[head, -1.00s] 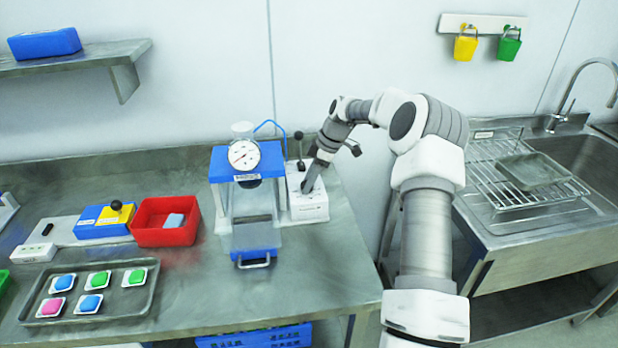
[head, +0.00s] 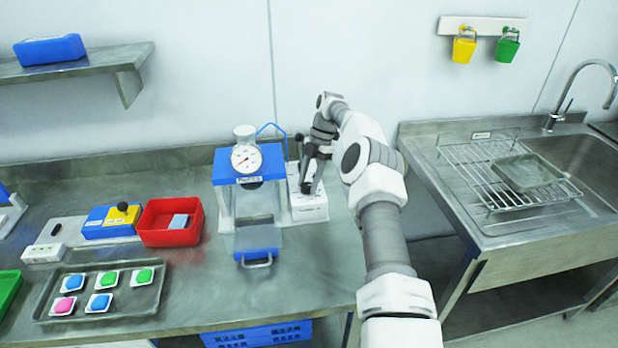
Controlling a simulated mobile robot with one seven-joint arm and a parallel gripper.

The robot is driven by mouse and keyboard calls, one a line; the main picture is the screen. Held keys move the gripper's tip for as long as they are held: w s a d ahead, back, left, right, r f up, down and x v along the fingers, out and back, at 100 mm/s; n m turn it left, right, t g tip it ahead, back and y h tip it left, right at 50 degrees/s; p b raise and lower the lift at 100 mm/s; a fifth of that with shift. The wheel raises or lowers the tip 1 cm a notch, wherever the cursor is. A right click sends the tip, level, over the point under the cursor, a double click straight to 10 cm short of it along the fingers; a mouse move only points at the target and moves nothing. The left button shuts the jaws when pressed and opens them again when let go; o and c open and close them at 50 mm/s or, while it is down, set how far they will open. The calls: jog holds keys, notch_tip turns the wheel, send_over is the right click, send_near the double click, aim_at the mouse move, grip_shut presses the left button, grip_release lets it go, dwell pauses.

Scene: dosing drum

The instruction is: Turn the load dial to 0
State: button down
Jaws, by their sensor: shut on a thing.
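A white control box (head: 310,209) stands at the right of a blue-framed press (head: 240,167). My gripper (head: 306,189) is over the top of this box, jaws pointing down, and is shut on a small part there. That part sits where a load dial would be, but my jaws hide it, so its pointer and marks cannot be read. A round white gauge (head: 246,158) with a needle is on the front of the press. A black-knobbed lever (head: 299,138) stands at the back of the box, partly behind my wrist.
A red bin (head: 170,236) with a grey-blue block and a blue-yellow block (head: 112,220) stand left of the press. A tray (head: 60,312) of coloured pieces lies at front left. A sink with a rack (head: 480,195) is at the right, beyond a gap.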

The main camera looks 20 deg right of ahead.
aim_at(305, 187)
jog(key=shift+n+g+p, duration=0.3)
jog(key=shift+n+p, duration=0.05)
jog(key=shift+n, duration=0.35)
jog(key=shift+c, duration=1.8)
grip_release()
notch_tip(305, 187, up, 3)
jog(key=shift+w+r, duration=0.1)
jog(key=shift+r, duration=0.1)
jog(key=shift+s+d+r+b, duration=0.4)
jog(key=shift+r+b, duration=0.1)
jog(key=shift+b, duration=0.1)
jog(key=s+d+r+b, duration=0.2)
jog(key=s+d+r, duration=0.4)
jog(key=s+d, duration=0.1)
jog(key=shift+s+d+r, duration=0.15)
jog(key=shift+d+r, duration=0.1)
jog(key=shift+d, duration=0.15)
